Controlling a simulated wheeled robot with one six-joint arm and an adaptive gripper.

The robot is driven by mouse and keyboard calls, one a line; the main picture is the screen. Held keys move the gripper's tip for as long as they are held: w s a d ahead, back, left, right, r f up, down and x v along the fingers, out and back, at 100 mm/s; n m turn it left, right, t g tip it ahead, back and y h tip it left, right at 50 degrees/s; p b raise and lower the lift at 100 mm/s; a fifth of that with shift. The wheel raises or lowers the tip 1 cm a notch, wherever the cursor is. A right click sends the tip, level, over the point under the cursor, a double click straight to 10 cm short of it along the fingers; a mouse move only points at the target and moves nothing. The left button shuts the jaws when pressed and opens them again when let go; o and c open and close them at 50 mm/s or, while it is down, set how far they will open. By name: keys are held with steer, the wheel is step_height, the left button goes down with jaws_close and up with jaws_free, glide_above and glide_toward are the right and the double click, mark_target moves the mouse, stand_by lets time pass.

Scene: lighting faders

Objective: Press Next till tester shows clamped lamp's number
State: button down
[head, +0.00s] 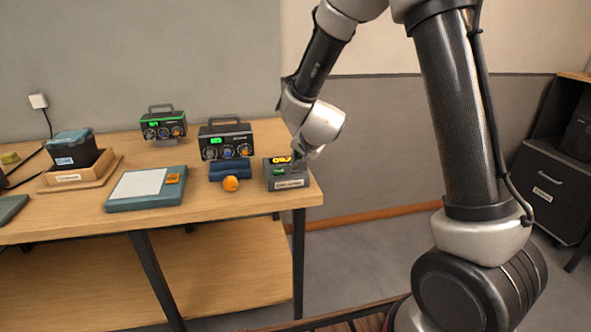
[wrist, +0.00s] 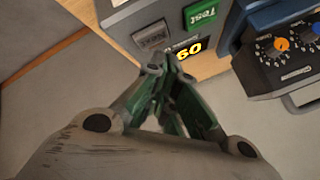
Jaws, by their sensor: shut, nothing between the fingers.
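The tester (head: 289,184) is a grey box at the table's right end, with a lit yellow display (head: 281,160). Its number seems to start with 09; the last digit is unclear. In the wrist view the tester is upside down, and the fingers partly hide its display (wrist: 188,49). A green Test button (wrist: 201,14) and a grey button (wrist: 151,36) with an unclear label sit side by side. My gripper (wrist: 170,70) is shut and empty, its tips close to the display and grey button; contact cannot be told. I cannot make out a clamped lamp or its number.
Two dimmer boxes with knobs, one green-trimmed (head: 163,126) and one black (head: 226,142), stand left of the tester. A blue-grey case (head: 146,203) and a wooden tray (head: 56,184) are further left.

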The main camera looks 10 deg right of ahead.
steer(key=shift+f, duration=0.4)
steer(key=shift+f, duration=0.3)
stand_by(0.5)
steer(key=shift+r, duration=0.75)
stand_by(0.5)
